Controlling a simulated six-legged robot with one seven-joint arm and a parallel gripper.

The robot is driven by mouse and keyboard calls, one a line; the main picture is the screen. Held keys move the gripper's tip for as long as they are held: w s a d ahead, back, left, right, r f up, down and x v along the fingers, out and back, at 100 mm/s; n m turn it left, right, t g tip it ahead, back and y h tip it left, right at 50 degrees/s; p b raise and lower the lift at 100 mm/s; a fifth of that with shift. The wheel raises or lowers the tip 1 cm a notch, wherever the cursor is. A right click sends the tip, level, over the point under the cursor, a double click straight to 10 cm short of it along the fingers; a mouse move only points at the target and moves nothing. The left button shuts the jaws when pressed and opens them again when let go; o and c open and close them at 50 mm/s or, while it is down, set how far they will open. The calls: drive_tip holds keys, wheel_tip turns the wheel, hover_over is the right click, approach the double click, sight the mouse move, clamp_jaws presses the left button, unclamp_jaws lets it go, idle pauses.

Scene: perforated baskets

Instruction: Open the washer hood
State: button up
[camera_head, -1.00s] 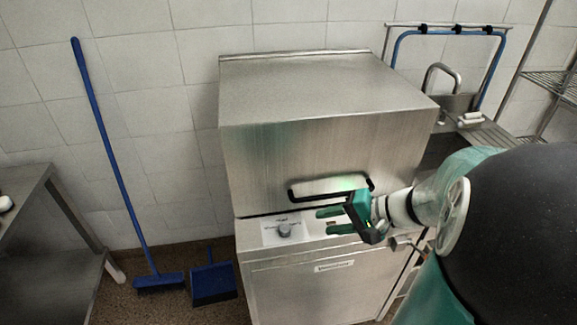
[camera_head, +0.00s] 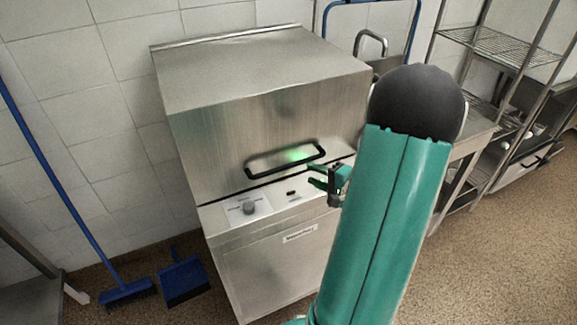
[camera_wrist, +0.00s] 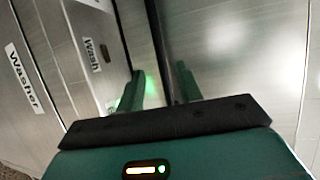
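The washer is a steel box with a large hood (camera_head: 250,125), which is down on its base (camera_head: 270,265). A black bar handle (camera_head: 285,167) runs along the lower front of the hood. The "Washer" label (camera_wrist: 24,78) shows at left.
A control knob (camera_head: 249,208) is on the front strip. A blue broom (camera_head: 125,290) and dustpan (camera_head: 185,280) stand at left beside a steel table. Wire shelving (camera_head: 500,50) is at right. The floor (camera_head: 480,260) at front right is clear.

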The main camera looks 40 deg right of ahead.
sight(293, 166)
drive_tip(key=w, duration=0.3)
drive_tip(key=w+f, duration=0.1)
drive_tip(key=w, duration=0.2)
drive_tip(key=w+a, duration=0.1)
drive_tip(key=w, duration=0.2)
drive_tip(key=shift+a+f, duration=0.1)
drive_tip(key=shift+f, duration=0.2)
clamp_jaws()
